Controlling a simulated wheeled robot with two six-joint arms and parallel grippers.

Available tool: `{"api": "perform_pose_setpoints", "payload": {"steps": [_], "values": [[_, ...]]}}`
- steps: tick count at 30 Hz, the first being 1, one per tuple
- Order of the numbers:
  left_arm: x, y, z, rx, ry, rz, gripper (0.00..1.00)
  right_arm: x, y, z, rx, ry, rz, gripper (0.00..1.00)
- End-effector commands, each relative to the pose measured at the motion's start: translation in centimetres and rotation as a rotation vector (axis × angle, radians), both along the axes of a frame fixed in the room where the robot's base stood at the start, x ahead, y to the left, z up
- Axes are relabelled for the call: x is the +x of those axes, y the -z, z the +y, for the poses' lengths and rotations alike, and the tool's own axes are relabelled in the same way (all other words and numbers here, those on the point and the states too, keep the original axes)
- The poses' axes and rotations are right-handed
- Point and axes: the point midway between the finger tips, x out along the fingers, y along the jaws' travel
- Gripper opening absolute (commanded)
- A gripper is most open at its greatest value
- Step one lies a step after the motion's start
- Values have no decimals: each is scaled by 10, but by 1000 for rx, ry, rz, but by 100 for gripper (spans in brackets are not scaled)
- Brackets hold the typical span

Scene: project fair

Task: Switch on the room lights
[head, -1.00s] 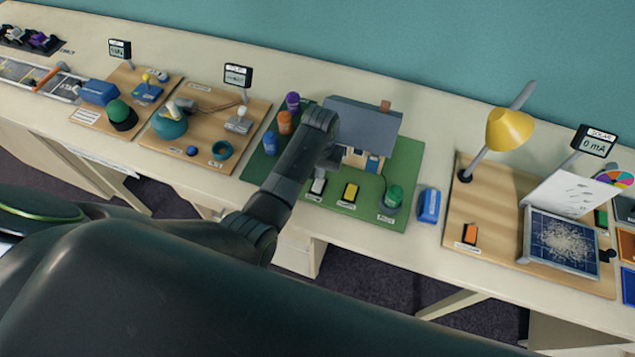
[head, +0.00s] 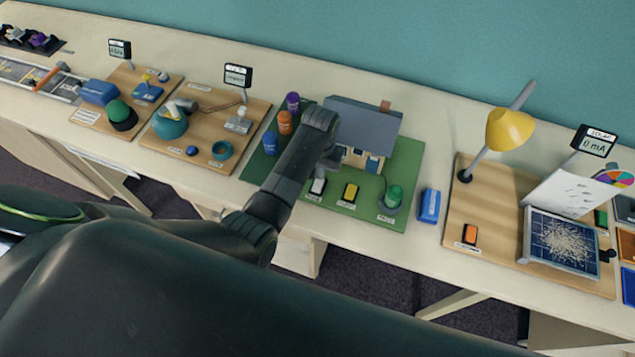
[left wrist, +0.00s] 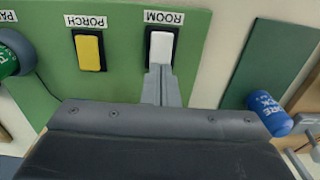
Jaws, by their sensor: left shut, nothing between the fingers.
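The white room switch (head: 317,187) is a rocker in a black frame on the green board (head: 405,160), in front of the model house (head: 362,125). In the left wrist view the switch (left wrist: 161,46) shows upside down with its ROOM label (left wrist: 164,18). My left gripper (left wrist: 161,82) is shut and empty, its fingertips at the near end of the white rocker. I cannot tell whether they touch it. In the head view my left gripper (head: 322,166) is just above the switch. The rocker's on or off position is unclear. My right gripper is not seen.
The yellow porch switch (head: 350,193) sits beside the room switch, with a green knob (head: 393,196) further right. Purple, orange and blue canisters (head: 285,123) stand left of the house. A blue box (head: 429,205) stands beside the board, left of the lamp (head: 510,130).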

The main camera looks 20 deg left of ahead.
Motion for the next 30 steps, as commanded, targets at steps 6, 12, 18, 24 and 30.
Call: {"api": "perform_pose_setpoints", "payload": {"steps": [6, 12, 18, 24, 30], "values": [[0, 3, 0, 0, 0, 0, 0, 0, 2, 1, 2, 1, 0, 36], [0, 6, 0, 0, 0, 1, 0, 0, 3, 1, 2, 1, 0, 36], [0, 9, 0, 0, 0, 1, 0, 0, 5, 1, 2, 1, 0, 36], [0, 12, 0, 0, 0, 0, 0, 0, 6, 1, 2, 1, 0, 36], [0, 15, 0, 0, 0, 0, 0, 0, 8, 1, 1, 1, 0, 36]]}}
